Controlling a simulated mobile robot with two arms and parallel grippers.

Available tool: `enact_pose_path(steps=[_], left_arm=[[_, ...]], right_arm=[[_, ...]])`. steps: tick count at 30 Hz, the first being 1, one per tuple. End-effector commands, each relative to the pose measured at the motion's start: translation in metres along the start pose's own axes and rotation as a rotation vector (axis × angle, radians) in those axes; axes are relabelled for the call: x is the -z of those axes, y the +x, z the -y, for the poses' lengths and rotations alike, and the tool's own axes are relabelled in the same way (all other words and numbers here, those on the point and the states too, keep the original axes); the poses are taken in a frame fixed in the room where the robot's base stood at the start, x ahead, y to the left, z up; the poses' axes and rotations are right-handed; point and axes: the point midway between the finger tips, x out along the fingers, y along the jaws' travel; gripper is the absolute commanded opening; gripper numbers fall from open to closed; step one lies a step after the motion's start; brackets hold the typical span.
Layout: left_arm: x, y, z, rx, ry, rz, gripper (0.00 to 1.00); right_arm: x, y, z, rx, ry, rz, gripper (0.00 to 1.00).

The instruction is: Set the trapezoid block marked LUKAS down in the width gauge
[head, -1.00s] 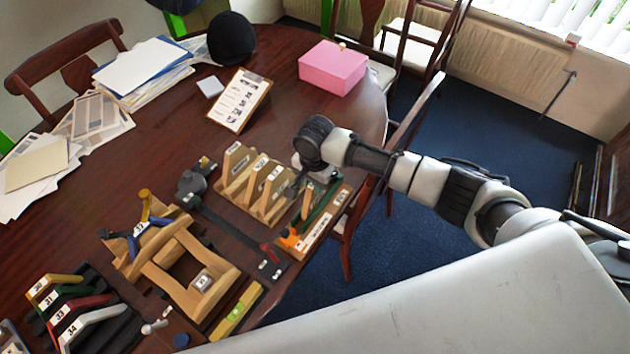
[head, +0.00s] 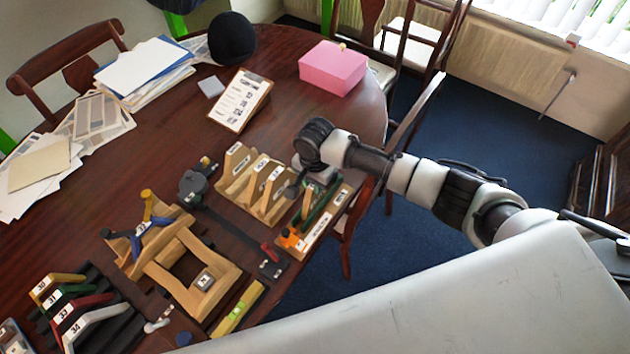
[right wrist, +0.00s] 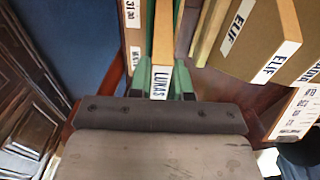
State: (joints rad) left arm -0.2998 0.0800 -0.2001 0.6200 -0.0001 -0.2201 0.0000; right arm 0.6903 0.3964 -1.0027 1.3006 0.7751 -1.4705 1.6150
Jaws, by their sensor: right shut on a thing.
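The LUKAS block (right wrist: 163,50) is a thin tan wooden piece with a white name label, seen edge-on in the right wrist view. My right gripper (right wrist: 162,92) is shut on it. Green strips stand close on both sides of the block. In the head view my right gripper (head: 312,186) is over the width gauge (head: 316,232), a wooden base with white labels, green parts and an orange piece at its near end. The gripper hides most of the block there. I cannot tell whether the block touches the gauge floor. My left gripper is out of view.
A wooden rack (head: 256,187) of named blocks stands close left of the gauge; an ELIF block (right wrist: 250,40) shows right of the gripper. A wooden saddle stand (head: 190,270) and coloured numbered pieces (head: 85,315) lie further left. The table edge is just right of the gauge.

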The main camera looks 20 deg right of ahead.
Motion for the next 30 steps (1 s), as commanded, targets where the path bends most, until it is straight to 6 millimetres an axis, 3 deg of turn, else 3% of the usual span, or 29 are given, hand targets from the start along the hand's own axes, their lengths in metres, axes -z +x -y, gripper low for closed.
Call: enact_pose_path(steps=[4,5,10,16,21,30], left_arm=[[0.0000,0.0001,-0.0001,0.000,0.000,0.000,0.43],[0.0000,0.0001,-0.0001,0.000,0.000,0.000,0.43],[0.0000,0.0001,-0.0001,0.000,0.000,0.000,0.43],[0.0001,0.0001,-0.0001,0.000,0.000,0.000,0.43],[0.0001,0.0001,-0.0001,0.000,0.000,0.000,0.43],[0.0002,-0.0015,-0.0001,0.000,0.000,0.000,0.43]], right_arm=[[0.0000,0.0000,0.0000,0.000,0.000,0.000,0.00],[0.0000,-0.0001,0.0000,0.000,0.000,0.000,0.20],[0.0001,-0.0001,0.0000,0.000,0.000,0.000,0.46],[0.0002,-0.0001,0.0000,0.000,0.000,0.000,0.48],[0.0002,0.0000,-0.0002,0.000,0.000,0.000,0.69],[0.0002,-0.0014,-0.0002,0.000,0.000,0.000,0.69]])
